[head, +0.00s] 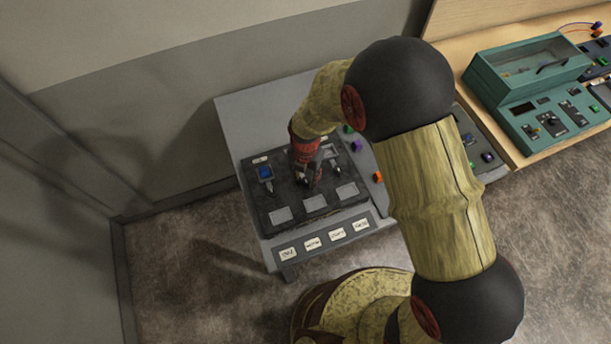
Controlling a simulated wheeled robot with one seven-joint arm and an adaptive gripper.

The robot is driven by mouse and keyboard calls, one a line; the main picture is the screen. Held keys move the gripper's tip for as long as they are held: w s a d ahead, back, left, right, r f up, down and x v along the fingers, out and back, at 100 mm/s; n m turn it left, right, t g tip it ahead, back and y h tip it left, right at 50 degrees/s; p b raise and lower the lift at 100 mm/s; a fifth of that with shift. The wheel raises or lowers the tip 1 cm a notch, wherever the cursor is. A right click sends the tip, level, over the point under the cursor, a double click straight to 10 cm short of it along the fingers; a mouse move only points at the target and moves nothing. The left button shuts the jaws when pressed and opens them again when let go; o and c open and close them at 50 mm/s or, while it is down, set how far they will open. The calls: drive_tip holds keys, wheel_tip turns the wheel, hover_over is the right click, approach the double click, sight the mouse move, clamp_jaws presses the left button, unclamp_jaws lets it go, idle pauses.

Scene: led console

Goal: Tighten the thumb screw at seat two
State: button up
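A dark console panel (296,226) lies on a grey table. A blue block (265,172) sits at its left seat, with a small dark knob or screw (270,187) just below it. My gripper (309,183) points down over the middle of the panel, between the left and right seats. Its fingers hide the middle position, so I cannot tell which screw is there or whether they touch it. At the right seat a small dark knob (336,170) shows beside the gripper. The fingers are too small to tell open from shut.
Pale plates (315,204) line the panel's front half, and a strip with several white labels (313,243) runs along the table's front. Purple (356,146) and orange (378,177) pieces lie right of the panel. A teal console (530,90) stands on a wooden bench at right.

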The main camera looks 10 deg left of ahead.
drive_tip(key=shift+c, duration=0.3)
clamp_jaws()
idle(0.3)
